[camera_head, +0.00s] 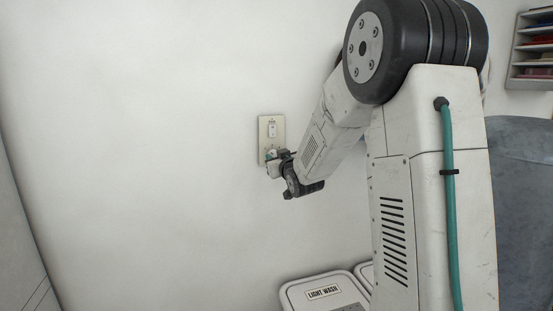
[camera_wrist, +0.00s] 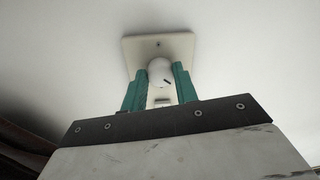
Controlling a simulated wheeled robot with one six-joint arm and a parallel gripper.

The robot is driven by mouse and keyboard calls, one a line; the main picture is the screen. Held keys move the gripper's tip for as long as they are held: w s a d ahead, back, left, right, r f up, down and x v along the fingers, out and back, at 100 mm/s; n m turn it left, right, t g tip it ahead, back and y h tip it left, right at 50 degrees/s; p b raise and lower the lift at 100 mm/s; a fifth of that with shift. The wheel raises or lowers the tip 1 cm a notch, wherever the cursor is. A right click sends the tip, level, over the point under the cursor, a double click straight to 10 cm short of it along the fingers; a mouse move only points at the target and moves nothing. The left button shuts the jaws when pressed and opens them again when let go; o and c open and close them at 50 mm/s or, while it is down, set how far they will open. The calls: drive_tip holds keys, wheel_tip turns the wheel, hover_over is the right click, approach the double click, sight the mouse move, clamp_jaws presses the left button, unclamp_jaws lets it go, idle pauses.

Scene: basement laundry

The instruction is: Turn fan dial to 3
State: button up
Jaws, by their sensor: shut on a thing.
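The fan dial (camera_wrist: 160,70) is a round white knob with a short dark pointer mark, on a pale wall plate (camera_wrist: 130,52). In the wrist view my gripper (camera_wrist: 162,75) has its two green fingers on either side of the knob, shut on it. The pointer mark slants toward the lower right. I cannot read any numbers around the dial. In the head view the wall plate (camera_head: 264,130) shows a switch in its upper part, and my gripper (camera_head: 271,161) is at its lower part, hiding most of the dial.
A bin lid labelled "LIGHT WASH" (camera_head: 322,292) is low in front of the wall, with another lid beside it. A wall rack (camera_head: 533,50) hangs at the upper right, above a grey-blue surface (camera_head: 520,190). The wall left of the plate is bare.

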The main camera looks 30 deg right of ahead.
drive_tip(key=m, duration=0.9)
drive_tip(key=shift+a+m, duration=0.15)
drive_tip(key=shift+m, duration=0.25)
drive_tip(key=m, duration=0.5)
drive_tip(key=shift+m+h, duration=0.4)
drive_tip(key=shift+a+m+h, duration=0.1)
drive_tip(key=shift+m+h, duration=0.2)
drive_tip(key=shift+m, duration=2.1)
drive_tip(key=o, duration=1)
